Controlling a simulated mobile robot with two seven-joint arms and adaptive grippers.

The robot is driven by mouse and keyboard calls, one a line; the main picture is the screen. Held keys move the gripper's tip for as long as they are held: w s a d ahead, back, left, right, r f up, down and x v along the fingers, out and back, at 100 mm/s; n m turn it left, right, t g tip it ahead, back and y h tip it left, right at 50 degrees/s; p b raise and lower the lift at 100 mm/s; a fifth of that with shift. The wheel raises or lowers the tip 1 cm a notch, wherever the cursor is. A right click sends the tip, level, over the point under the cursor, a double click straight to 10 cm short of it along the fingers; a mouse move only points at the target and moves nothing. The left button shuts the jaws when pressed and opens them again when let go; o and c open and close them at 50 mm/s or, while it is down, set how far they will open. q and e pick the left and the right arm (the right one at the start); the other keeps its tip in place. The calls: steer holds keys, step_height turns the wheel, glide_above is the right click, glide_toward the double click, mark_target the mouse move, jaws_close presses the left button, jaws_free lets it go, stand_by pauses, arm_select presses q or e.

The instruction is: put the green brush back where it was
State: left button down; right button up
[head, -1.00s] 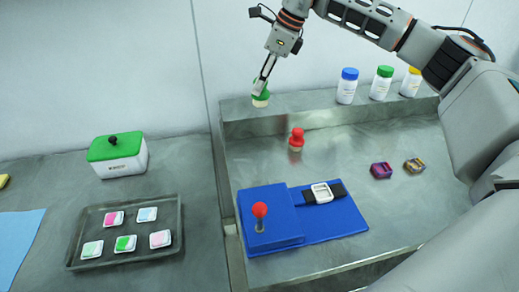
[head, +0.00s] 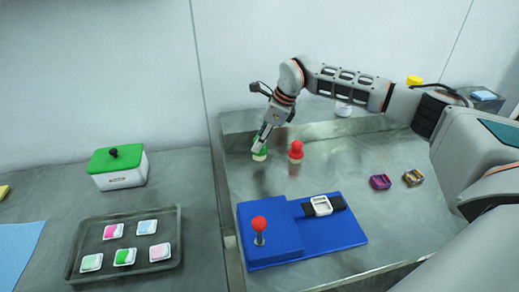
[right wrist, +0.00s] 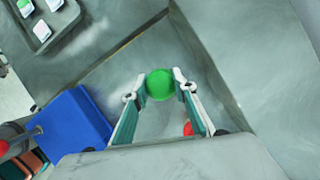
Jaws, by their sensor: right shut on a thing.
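The green brush (head: 260,154) has a green top and a pale lower part. My right gripper (head: 261,145) is shut on it and holds it upright, low over the back left of the steel table, left of a red brush (head: 296,151). I cannot tell whether its base touches the table. In the right wrist view the round green top (right wrist: 160,84) sits between the two fingertips (right wrist: 160,83), and part of the red brush (right wrist: 188,128) shows by the right finger. My left gripper is in neither view.
A blue mat (head: 340,235) carries a blue block with a red-knobbed lever (head: 259,225) and a white device (head: 320,206). Two small blocks (head: 380,182) lie to the right. A raised ledge (head: 240,122) runs behind. A tray (head: 170,262) and a green-lidded box (head: 118,178) stand left.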

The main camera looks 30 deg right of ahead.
steer(key=shift+f, duration=1.9)
steer(key=shift+f, duration=0.2)
steer(key=o, duration=1)
steer(key=shift+o, duration=0.2)
steer(key=shift+r, duration=0.1)
steer(key=b+v, duration=0.1)
steer(key=v, duration=1.1)
